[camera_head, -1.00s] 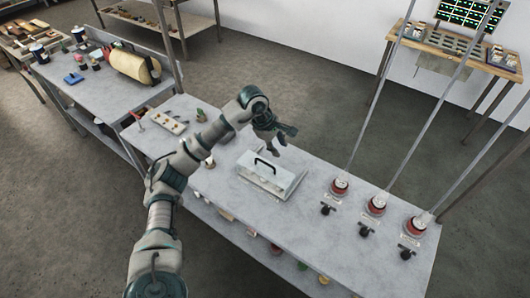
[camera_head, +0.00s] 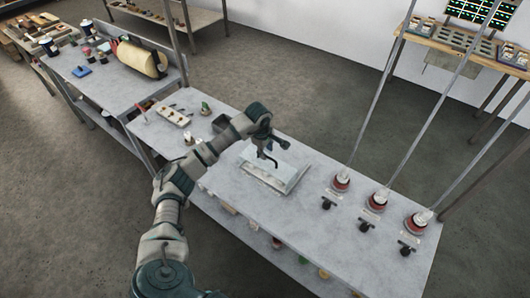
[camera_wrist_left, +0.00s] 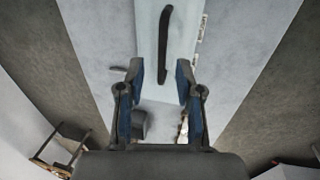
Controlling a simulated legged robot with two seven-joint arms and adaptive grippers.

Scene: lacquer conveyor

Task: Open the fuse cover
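The fuse cover (camera_head: 288,163) is a white box lid with a black bar handle, shut on the grey bench; it also shows in the left wrist view (camera_wrist_left: 148,25). My left gripper (camera_head: 274,151) is above the cover and partly hides its handle in the head view. The contact between fingers and handle cannot be made out. My right gripper is not in view.
Three red-based posts (camera_head: 377,201) with black knobs stand on the right of the bench. A pale tray (camera_head: 174,117) and a dark bin (camera_head: 221,123) are at the back left. A side table (camera_head: 115,85) holds a tan roll (camera_head: 139,58).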

